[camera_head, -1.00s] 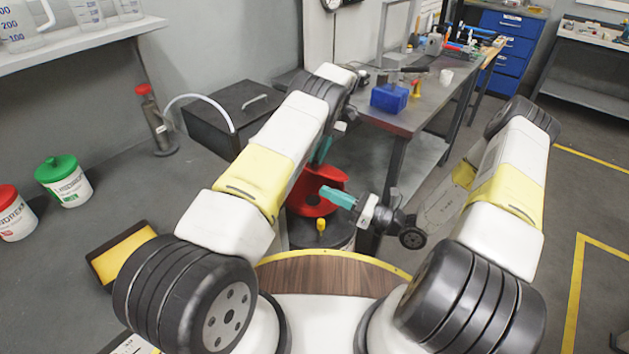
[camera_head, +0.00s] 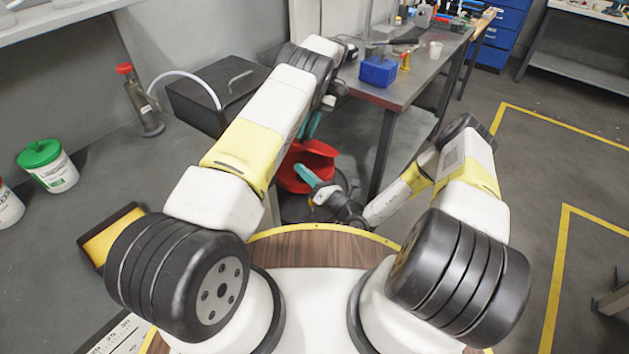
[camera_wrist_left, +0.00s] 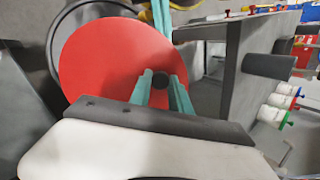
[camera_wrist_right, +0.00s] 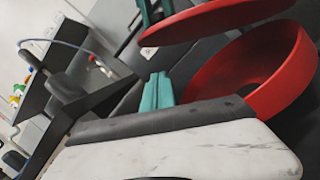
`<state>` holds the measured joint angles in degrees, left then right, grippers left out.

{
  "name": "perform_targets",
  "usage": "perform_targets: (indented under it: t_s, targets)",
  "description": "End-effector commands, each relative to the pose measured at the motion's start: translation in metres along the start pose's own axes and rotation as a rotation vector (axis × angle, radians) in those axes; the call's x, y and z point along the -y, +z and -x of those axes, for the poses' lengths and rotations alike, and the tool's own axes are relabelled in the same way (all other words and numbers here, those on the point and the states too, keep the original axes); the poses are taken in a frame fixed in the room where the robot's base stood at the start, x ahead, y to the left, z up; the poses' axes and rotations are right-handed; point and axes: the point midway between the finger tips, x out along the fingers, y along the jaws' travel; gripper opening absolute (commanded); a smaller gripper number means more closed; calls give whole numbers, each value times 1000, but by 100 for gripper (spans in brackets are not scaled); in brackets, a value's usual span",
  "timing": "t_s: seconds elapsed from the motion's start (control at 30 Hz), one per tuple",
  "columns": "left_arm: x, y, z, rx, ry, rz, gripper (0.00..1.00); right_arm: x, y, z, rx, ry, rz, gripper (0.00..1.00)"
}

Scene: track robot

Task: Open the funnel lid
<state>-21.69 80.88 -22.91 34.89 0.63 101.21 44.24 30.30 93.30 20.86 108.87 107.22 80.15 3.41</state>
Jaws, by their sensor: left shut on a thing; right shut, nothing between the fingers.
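The red funnel (camera_head: 290,181) sits low beyond my wooden-topped base, and its red lid (camera_head: 318,150) is tilted up. In the right wrist view the lid (camera_wrist_right: 215,25) stands apart from the funnel bowl (camera_wrist_right: 285,65) at one side, with an open gap between them. My left gripper (camera_head: 312,127) is at the lid. In the left wrist view its teal fingers (camera_wrist_left: 163,85) are shut by a small black knob in front of the red disc; the exact grip is unclear. My right gripper (camera_head: 303,172) is shut and empty, in front of the funnel; its fingertips show (camera_wrist_right: 157,78).
A grey bench (camera_head: 75,170) with a green-lidded tub (camera_head: 47,165) lies left. A dark box (camera_head: 225,90) stands behind it. A metal table (camera_head: 400,95) with a blue block (camera_head: 378,71) stands beyond the funnel. Floor at right is open.

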Motion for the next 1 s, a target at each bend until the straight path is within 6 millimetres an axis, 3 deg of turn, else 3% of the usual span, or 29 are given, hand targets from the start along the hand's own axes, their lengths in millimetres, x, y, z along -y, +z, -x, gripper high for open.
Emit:
perform_targets:
  t_s: [0.07, 0.3, 0.77, 1.0]
  targets:
    - [-1, 0, 0, -1, 3, -2, 0, -1, 0, -17, 1, 3, 1, 0]
    - [-1, 0, 0, -1, 3, -2, 0, 0, 33, -21, 0, 1, 2, 0]
    - [-1, 0, 0, -1, 3, -2, 0, 0, 40, -22, 0, 0, -2, 0]
    - [-1, 0, -1, 1, 1, -2, 0, -1, 53, -26, 5, -14, -58, 0]
